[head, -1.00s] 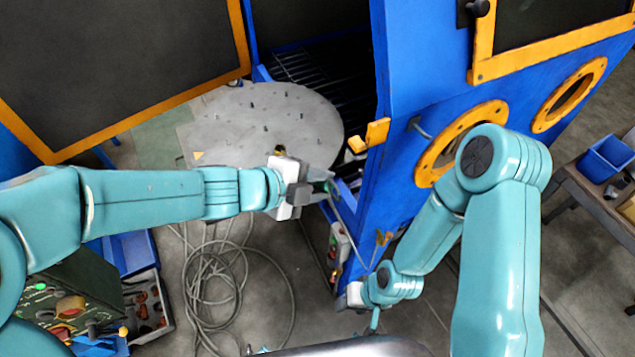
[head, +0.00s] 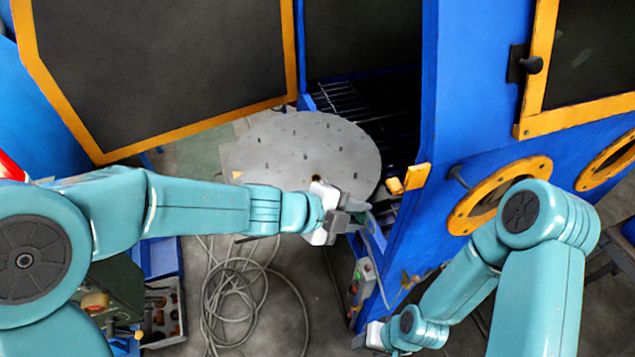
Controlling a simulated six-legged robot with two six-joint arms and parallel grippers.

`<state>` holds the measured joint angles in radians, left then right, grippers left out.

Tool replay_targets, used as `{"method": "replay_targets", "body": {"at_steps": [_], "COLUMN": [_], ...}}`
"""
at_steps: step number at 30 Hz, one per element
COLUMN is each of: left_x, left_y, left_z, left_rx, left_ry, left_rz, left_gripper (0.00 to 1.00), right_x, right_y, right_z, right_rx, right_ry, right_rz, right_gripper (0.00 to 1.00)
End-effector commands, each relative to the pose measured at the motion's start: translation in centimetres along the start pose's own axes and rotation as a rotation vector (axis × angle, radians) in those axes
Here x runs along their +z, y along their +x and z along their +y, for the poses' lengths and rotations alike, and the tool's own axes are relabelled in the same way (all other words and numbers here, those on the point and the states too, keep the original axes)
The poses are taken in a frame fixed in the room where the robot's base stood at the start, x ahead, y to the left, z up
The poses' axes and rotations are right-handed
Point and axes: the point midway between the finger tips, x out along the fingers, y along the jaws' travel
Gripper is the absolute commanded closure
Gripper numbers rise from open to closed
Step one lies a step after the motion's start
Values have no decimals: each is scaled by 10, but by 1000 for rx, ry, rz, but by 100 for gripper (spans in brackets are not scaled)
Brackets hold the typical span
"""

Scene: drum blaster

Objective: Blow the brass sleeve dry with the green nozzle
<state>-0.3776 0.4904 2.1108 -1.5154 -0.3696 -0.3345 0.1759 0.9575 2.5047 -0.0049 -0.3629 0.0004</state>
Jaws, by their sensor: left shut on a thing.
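My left gripper (head: 348,213) is at the near right edge of the round grey turntable (head: 280,135). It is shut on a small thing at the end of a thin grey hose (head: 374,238). A tiny dark and brass-coloured spot (head: 317,177) shows on the turntable just behind the gripper. It may be the brass sleeve, but it is too small to be sure. My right gripper (head: 373,335) is low in the middle, and its fingers do not show clearly.
The blue cabinet (head: 470,90) stands open, with an orange-framed door (head: 160,60) at left. An orange latch (head: 410,180) juts out just right of the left gripper. A coiled hose (head: 235,300) lies on the floor. A tray (head: 165,310) of small parts stands at lower left.

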Motion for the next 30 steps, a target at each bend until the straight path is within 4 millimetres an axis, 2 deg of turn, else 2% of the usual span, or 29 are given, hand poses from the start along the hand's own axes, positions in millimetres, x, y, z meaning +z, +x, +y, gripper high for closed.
{"method": "replay_targets", "body": {"at_steps": [5, 16, 21, 30], "left_x": [-3, -17, -23, -23], "left_y": [-4, -26, -34, -34], "left_z": [-6, -34, -45, -44], "left_rx": [-1, 0, -1, -1], "left_ry": [1, 1, 2, 1], "left_rz": [0, 0, 0, 0], "left_gripper": [100, 100, 100, 100], "right_x": [0, 1, 1, 1], "right_y": [-7, -46, -53, -52], "right_z": [-2, -17, -19, -19], "right_rx": [0, 0, 0, 0], "right_ry": [0, 0, 0, 0], "right_rz": [0, 0, 0, 0], "right_gripper": [52, 52, 52, 52]}}
